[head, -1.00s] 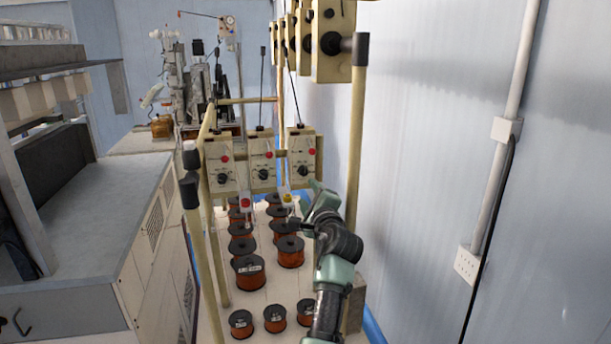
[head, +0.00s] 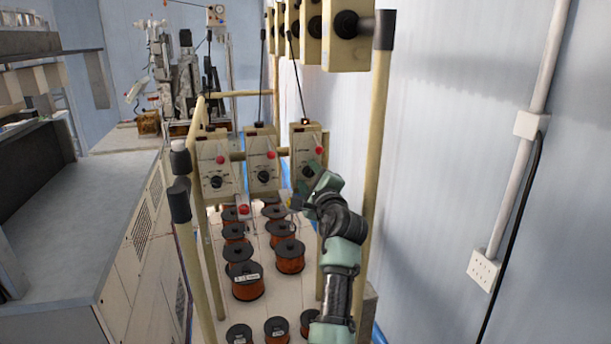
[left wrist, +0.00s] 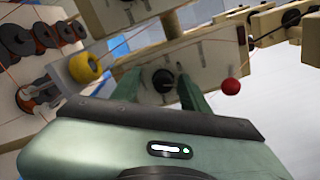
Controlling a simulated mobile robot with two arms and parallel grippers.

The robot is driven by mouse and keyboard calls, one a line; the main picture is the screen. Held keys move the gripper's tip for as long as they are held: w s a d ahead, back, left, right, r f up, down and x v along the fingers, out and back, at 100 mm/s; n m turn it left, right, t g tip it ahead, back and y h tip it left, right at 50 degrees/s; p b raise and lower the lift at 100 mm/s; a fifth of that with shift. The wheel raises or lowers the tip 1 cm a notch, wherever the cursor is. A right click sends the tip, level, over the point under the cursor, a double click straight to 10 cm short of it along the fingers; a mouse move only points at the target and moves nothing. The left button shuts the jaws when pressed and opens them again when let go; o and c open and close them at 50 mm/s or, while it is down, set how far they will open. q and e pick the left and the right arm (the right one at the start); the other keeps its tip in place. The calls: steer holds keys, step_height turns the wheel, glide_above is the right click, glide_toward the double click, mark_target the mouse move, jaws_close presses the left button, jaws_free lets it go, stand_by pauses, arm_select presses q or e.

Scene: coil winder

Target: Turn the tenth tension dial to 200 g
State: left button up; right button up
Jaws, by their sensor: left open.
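Three cream tension boxes hang in a lower row, each with a black dial and a red knob. My left gripper (head: 308,184) is at the right-hand box (head: 308,140), just in front of its dial (head: 308,171), and partly covers the box's lower part. In the left wrist view, the black dial (left wrist: 163,81) lies between the two open green fingers (left wrist: 158,77). No contact can be made out. The dial scale is too small to read, and I cannot tell the box's number. My right gripper is out of view.
Several copper wire spools (head: 289,257) stand below on a white base. Cream posts (head: 374,150) flank the boxes. More boxes (head: 345,45) hang above right. A yellow roller (left wrist: 85,68) and a red knob (left wrist: 231,86) are near the fingers.

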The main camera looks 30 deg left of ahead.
arm_select(q)
steer(key=shift+s+d+r, duration=0.1)
steer(key=shift+d, duration=0.05)
steer(key=shift+s+d+r, duration=0.15)
steer(key=shift+d+r, duration=0.05)
steer(key=shift+d, duration=0.15)
steer(key=c, duration=0.6)
jaws_close()
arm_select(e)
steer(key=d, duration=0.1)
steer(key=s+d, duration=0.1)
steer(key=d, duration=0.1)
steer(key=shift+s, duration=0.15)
arm_select(q)
steer(key=shift+a, duration=0.1)
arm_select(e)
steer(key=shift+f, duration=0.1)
